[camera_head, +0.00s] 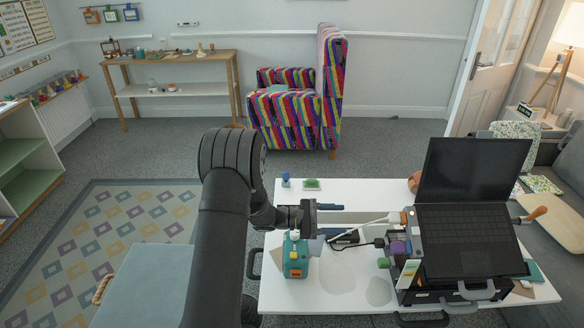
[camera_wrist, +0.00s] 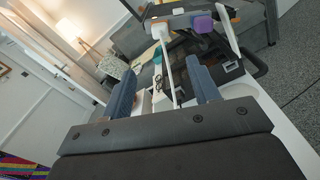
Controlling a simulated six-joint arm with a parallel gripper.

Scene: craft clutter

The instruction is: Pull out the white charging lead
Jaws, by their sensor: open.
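A thin white lead (camera_head: 372,224) runs across the white table toward the left side of the black laptop (camera_head: 466,235), its far end near a wooden-coloured piece there. In the wrist view the white lead (camera_wrist: 168,66) stretches away between my two blue fingers. My gripper (camera_head: 334,226) is open and reaches in from the left, low over the table, its fingers on either side of the lead's near part. The wrist view also shows my gripper (camera_wrist: 161,76) with a wide gap. I cannot tell whether the fingers touch the lead or exactly where its plug sits.
A teal bottle-like object (camera_head: 296,258) stands close below my gripper. A black adapter (camera_head: 346,239) with a dark cable lies near the lead. A purple block (camera_head: 398,247) and a green block (camera_head: 383,262) sit beside the laptop. The table's front middle holds flat pale pieces.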

